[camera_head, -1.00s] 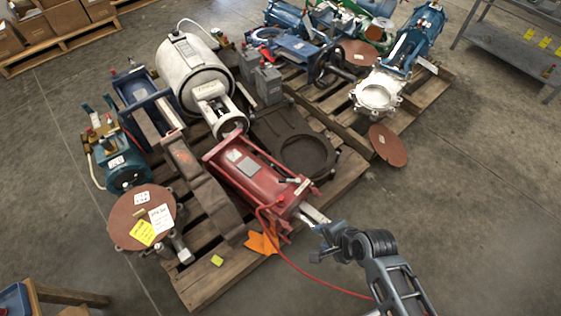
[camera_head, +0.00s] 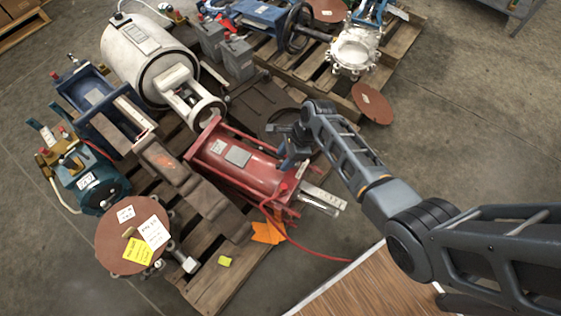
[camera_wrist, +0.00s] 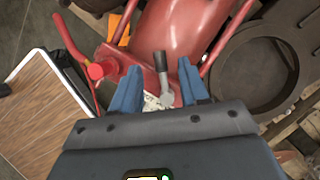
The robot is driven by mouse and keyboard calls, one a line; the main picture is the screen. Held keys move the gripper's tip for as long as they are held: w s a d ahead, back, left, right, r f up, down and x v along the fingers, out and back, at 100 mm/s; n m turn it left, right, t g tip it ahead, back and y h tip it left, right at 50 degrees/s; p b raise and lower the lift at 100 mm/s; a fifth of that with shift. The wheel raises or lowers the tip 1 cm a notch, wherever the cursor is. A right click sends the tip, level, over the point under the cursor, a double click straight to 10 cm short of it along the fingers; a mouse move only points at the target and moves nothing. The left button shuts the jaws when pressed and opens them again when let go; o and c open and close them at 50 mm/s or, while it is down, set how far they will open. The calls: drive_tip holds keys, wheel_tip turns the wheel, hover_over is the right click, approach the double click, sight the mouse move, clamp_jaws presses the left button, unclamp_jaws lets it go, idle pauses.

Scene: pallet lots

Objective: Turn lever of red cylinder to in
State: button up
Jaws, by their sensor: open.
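The red cylinder (camera_head: 262,178) lies on the wooden pallet, with a pale label on its upper side. It also shows in the wrist view (camera_wrist: 190,28). Its lever (camera_wrist: 162,78) has a dark grip and a lighter grey pivot end beside a pale plate. My gripper (camera_wrist: 159,66) is open, with one blue finger on each side of the lever and visible gaps between. In the head view, my gripper (camera_head: 287,152) is over the cylinder's right end and hides the lever there.
A red knob (camera_wrist: 96,71) with a red hose stands left of the fingers in the wrist view. A dark ring plate (camera_wrist: 262,65) lies to the right. A wood-topped surface (camera_head: 375,285) is at the lower right of the head view.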

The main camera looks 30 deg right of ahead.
sight(280, 165)
drive_tip(key=shift+b+x, duration=0.4)
drive_tip(key=shift+x, duration=1.1)
clamp_jaws()
